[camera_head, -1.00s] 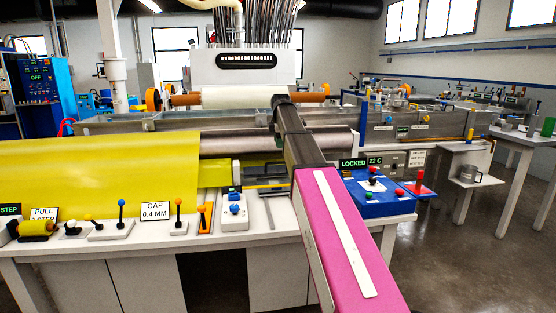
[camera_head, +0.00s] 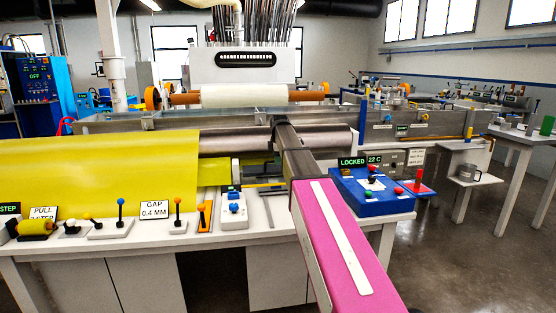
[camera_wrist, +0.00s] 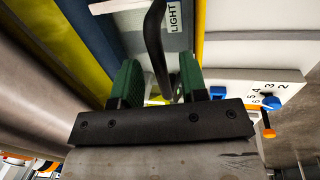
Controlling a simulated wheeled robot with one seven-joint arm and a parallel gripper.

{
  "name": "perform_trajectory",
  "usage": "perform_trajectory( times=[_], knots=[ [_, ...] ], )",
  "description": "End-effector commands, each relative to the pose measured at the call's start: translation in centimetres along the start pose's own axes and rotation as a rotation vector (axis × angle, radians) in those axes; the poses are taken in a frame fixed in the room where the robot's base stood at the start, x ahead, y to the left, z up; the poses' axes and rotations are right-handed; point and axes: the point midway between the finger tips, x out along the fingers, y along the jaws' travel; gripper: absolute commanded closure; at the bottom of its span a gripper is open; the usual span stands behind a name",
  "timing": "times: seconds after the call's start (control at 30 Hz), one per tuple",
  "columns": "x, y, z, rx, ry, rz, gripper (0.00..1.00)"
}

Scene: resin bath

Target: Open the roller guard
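In the wrist view, a black curved handle (camera_wrist: 156,40) stands on a pale panel with a LIGHT label, which looks like the roller guard (camera_wrist: 130,30). My gripper (camera_wrist: 158,64) has two green fingers, one on each side of the handle. They are apart, with gaps visible between the fingers and the handle, so it looks open. In the head view my pink and dark arm reaches over the bench to the rollers. The gripper and handle cannot be made out there. A grey metal roller (camera_head: 325,141) lies behind the arm's end.
A yellow sheet (camera_head: 100,175) covers the left of the bench. A white box with blue knobs (camera_head: 234,216), several small levers and a GAP sign (camera_head: 154,210) line the front edge. A blue control box (camera_head: 368,196) with a LOCKED display (camera_head: 352,162) stands right of my arm.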

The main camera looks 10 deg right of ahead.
Motion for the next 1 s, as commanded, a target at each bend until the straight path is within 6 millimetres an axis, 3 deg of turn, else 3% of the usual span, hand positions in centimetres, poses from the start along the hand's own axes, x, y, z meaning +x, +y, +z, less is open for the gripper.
perform_trajectory(
  times=[0.03, 0.1, 0.13, 0.57, 1.0],
  knots=[
    [0.0, 0.0, 0.0, 0.0, 0.0, 0.0, 0.73],
    [0.0, 0.0, 0.0, 0.0, 0.0, 0.0, 0.96],
    [0.0, 0.0, 0.0, 0.0, 0.0, 0.0, 1.0],
    [-0.5, 0.5, 0.0, 0.0, 0.0, 0.001, 1.0],
    [-2.3, 4.0, 0.0, -0.002, 0.0, 0.006, 1.0]
  ],
)
